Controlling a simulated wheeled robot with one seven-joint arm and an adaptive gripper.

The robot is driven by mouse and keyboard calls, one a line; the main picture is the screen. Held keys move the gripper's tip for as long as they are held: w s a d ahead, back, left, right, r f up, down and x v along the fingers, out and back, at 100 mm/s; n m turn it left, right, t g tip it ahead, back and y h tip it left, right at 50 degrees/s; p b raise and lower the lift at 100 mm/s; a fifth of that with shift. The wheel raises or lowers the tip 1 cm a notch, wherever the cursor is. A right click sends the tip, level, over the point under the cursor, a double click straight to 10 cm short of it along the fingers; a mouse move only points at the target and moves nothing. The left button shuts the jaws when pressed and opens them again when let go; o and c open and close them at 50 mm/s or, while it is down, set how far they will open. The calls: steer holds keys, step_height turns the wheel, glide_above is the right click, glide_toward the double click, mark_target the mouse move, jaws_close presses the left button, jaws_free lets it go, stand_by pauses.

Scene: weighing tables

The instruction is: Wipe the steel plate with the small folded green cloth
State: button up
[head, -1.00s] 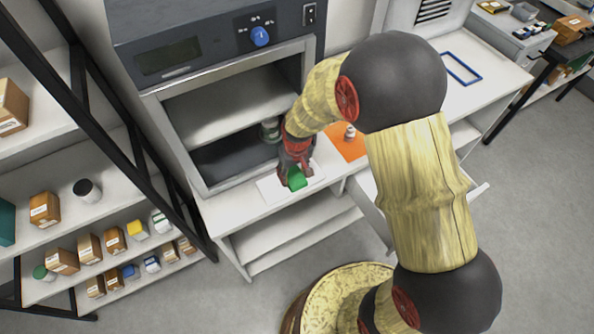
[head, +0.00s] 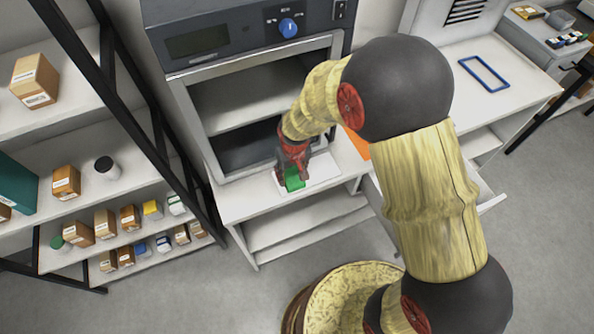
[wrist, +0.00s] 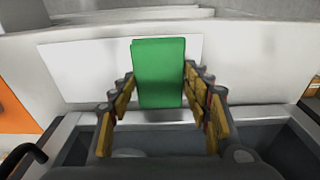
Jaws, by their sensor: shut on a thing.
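The small folded green cloth (head: 294,184) is between the fingers of my gripper (head: 292,176), which is shut on it. In the wrist view the green cloth (wrist: 158,72) stands upright between the two fingers of my gripper (wrist: 158,90). The steel plate (head: 322,168) is a pale flat rectangle on the white table in front of the oven-like cabinet. It also shows in the wrist view (wrist: 85,68), behind and to both sides of the cloth. The cloth is over the plate, toward its left end in the head view. I cannot tell whether it touches the plate.
The open cabinet (head: 247,103) with a blue knob stands just behind the plate. An orange mat (head: 357,143) lies to the right, partly hidden by my arm. A shelf rack (head: 130,190) with boxes is at left. A blue frame (head: 484,73) lies on the right-hand table.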

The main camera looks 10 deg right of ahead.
steer(key=shift+r, duration=0.15)
steer(key=shift+r+p, duration=2.05)
steer(key=shift+r, duration=0.85)
steer(key=shift+r, duration=0.1)
step_height(320, 180, up, 3)
steer(key=shift+f+p, duration=0.1)
steer(key=shift+p, duration=0.9)
